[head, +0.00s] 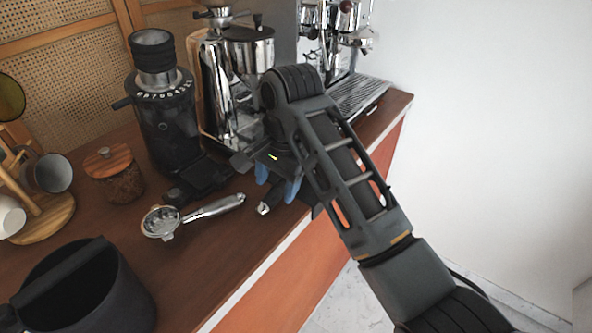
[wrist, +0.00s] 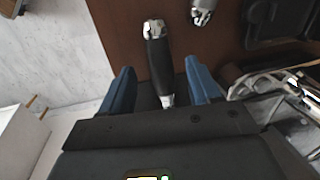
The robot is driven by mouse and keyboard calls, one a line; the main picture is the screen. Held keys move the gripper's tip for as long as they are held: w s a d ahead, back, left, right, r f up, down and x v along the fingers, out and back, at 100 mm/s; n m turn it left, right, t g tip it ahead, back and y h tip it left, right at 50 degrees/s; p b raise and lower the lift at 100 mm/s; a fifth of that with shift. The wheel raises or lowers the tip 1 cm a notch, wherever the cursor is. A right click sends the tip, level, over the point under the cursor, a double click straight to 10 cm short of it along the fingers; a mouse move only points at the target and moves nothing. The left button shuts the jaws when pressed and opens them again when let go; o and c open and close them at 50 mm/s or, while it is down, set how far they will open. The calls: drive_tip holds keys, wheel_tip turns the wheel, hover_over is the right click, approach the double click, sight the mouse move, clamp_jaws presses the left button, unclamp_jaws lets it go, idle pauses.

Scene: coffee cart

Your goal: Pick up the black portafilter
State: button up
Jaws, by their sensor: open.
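The black portafilter lies on the wooden counter. In the wrist view its black handle (wrist: 158,68) with a chrome end points up the picture between my blue fingers, and its other end passes behind my gripper body. In the head view only the handle's end (head: 271,199) shows below my gripper (head: 278,181); the rest is hidden by my arm. My gripper (wrist: 160,75) is open, with one finger on each side of the handle and visible gaps on both sides. I cannot tell its exact height above the handle.
A chrome portafilter (head: 215,208) lies left of my gripper. A black grinder (head: 168,120) and chrome espresso equipment stand behind. A wood-lidded jar (head: 117,175), a mug rack and a black knock bin (head: 85,290) are at left. The counter's front edge runs close to my gripper.

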drive_tip(key=shift+w+a+f, duration=0.1)
drive_tip(key=shift+w+f, duration=0.05)
drive_tip(key=shift+f, duration=0.6)
drive_tip(key=shift+w+a+f, duration=0.1)
drive_tip(key=shift+f, duration=0.6)
drive_tip(key=shift+c, duration=0.2)
clamp_jaws()
drive_tip(key=shift+r, duration=0.1)
